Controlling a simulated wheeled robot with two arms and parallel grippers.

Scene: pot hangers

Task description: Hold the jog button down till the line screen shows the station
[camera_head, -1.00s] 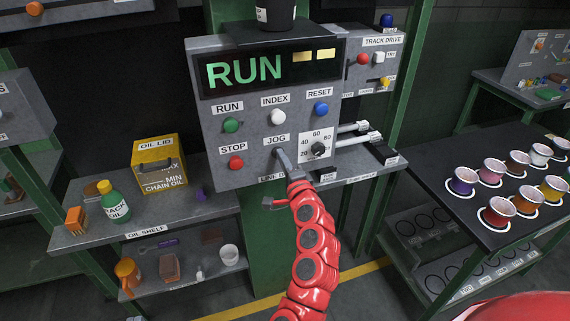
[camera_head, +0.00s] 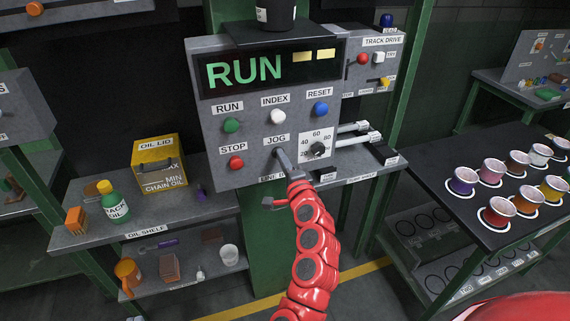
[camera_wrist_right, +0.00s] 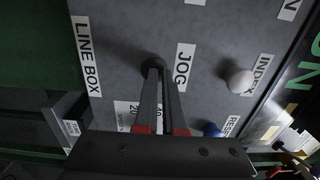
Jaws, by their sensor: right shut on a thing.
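The line box (camera_head: 225,125) is a grey panel, and its screen (camera_head: 268,70) reads RUN in green with two yellow blocks beside it. The JOG label (camera_head: 275,140) sits low in the middle of the panel. My right gripper (camera_head: 281,155) is at the spot just below that label. In the right wrist view, the dark round jog button (camera_wrist_right: 153,64) shows at the tips of my right gripper's two fingers (camera_wrist_right: 158,72), which are shut on it. The fingers hide most of the button in the head view. My left gripper is out of view.
Nearby are the green RUN button (camera_head: 231,125), white INDEX button (camera_head: 277,117), blue RESET button (camera_head: 321,109), red STOP button (camera_head: 236,162) and a dial (camera_head: 318,149). An oil tin (camera_head: 158,165) stands on the left shelf. Several colored cups stand on the right table (camera_head: 455,215).

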